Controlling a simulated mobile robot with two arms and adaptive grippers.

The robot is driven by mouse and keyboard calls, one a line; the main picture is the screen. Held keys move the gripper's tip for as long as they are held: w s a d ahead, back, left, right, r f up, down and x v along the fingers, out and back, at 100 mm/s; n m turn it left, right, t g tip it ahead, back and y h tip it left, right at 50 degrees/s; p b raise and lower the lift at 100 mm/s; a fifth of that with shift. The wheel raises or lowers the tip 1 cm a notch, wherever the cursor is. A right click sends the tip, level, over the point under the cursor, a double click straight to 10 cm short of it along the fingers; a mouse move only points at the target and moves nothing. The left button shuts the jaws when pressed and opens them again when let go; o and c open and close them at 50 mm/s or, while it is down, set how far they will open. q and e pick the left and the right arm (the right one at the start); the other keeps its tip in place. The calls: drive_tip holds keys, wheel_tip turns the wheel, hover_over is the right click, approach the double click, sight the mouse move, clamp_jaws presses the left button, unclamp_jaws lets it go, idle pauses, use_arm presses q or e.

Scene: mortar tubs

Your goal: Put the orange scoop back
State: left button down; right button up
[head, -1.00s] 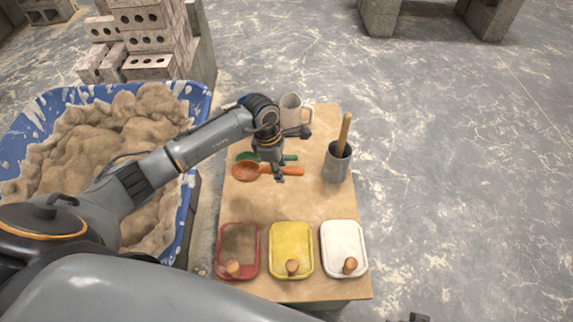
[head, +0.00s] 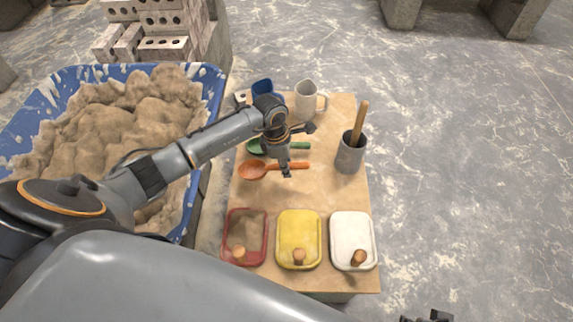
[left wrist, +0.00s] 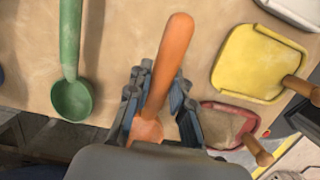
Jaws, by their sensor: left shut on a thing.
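The orange scoop (head: 254,170) is over the wooden table, its bowl to the left and its handle to the right. My left gripper (head: 287,174) is shut on its handle. In the left wrist view the fingers stand on both sides of the orange handle (left wrist: 170,65), and part of the bowl is hidden behind the gripper body. I cannot tell how high the scoop is above the table. The green scoop (head: 256,146) lies just behind it, partly covered by the arm in the head view; its bowl shows in the left wrist view (left wrist: 72,98). Only a dark tip of my right gripper (head: 438,316) shows at the bottom edge.
A grey cup (head: 349,158) with a wooden handle stands right. A mug (head: 306,100) and a blue object (head: 263,88) are at the back. A mortar-filled blue trough (head: 213,85) is left.

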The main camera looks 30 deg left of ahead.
use_arm(q)
drive_tip(key=shift+f+b, duration=0.4)
drive_tip(key=shift+f, duration=0.2)
drive_tip(key=shift+f+b, duration=0.55)
drive_tip(key=shift+f, duration=0.35)
use_arm(e)
drive_tip(key=v, duration=0.3)
drive_tip(key=shift+s+d+r, duration=0.15)
drive_tip(key=shift+s+r, duration=0.05)
drive_tip(key=shift+s, duration=0.15)
use_arm(q)
drive_tip(key=shift+f, duration=0.1)
use_arm(e)
drive_tip(key=shift+r, duration=0.2)
use_arm(q)
drive_tip(key=shift+f+b, duration=0.2)
drive_tip(key=shift+b, duration=0.2)
use_arm(e)
drive_tip(key=shift+w+f+t, duration=0.2)
drive_tip(key=shift+w+t, duration=0.05)
drive_tip(key=shift+t, duration=0.05)
use_arm(q)
drive_tip(key=shift+f, duration=0.1)
drive_tip(key=c, duration=1.1)
unclamp_jaws()
use_arm(e)
drive_tip(key=shift+w, duration=0.15)
